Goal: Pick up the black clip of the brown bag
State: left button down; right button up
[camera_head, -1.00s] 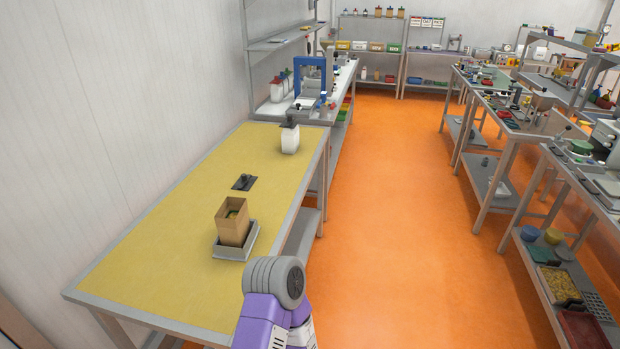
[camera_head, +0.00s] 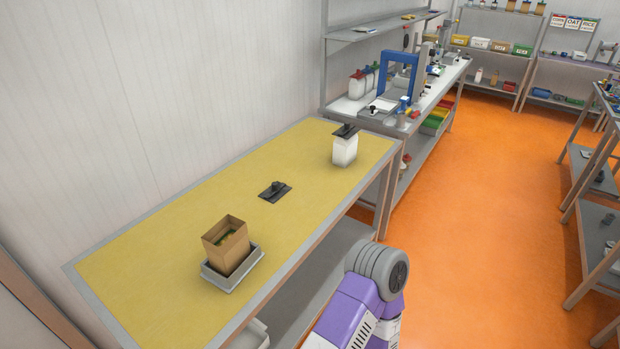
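The brown bag (camera_head: 228,251) stands open and upright in a grey tray (camera_head: 238,283) on the yellow table, with something green inside. A small black object (camera_head: 275,191), perhaps the black clip on a dark plate, lies on the table behind the bag. A white container with a flat black top (camera_head: 345,148) stands farther back near the table's right edge; I cannot tell whether that top includes a clip. One purple and grey arm of mine shows at the bottom, right of the table. Neither gripper is visible.
The yellow table (camera_head: 150,275) has free surface around these things. A grey bench with a blue frame (camera_head: 400,72) adjoins its far end. The orange floor (camera_head: 480,230) is open to the right, with shelving (camera_head: 600,215) at the right edge.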

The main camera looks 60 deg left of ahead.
aim_at(278, 189)
jog(key=i, duration=2.3)
jog(key=u, duration=3.15)
